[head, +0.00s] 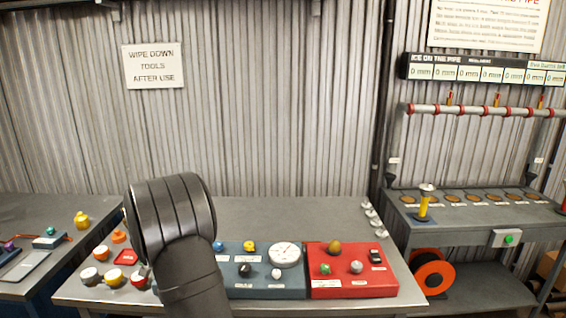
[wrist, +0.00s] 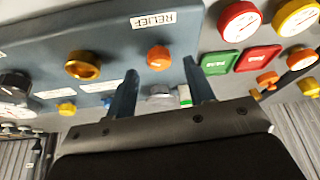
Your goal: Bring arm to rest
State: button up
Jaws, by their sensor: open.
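My gripper (wrist: 160,72) shows in the wrist view with its two dark blue-grey fingers spread apart and nothing held between them. The fingers point toward the blue-grey panel (wrist: 120,35). An orange knob (wrist: 159,57) and a RELIEF label (wrist: 153,19) appear near the fingertips; I cannot tell the distance to them. In the head view my black arm rises over the left part of the bench (head: 300,215), and the gripper itself is hidden behind it.
A blue panel with a white gauge (head: 285,254) and a red panel (head: 350,290) sit on the bench. A pipe rig (head: 470,110) stands at right. The bench's back is clear.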

jog(key=a+v, duration=0.1)
jog(key=v, duration=1.4)
jog(key=shift+w+d+f+n+g, duration=0.1)
jog(key=shift+w+f+n+g, duration=0.35)
jog(key=shift+w+f+n, duration=0.65)
jog(key=shift+w+d+f+n+g, duration=0.1)
jog(key=shift+w+f+n+g, duration=0.45)
jog(key=shift+f+n, duration=0.6)
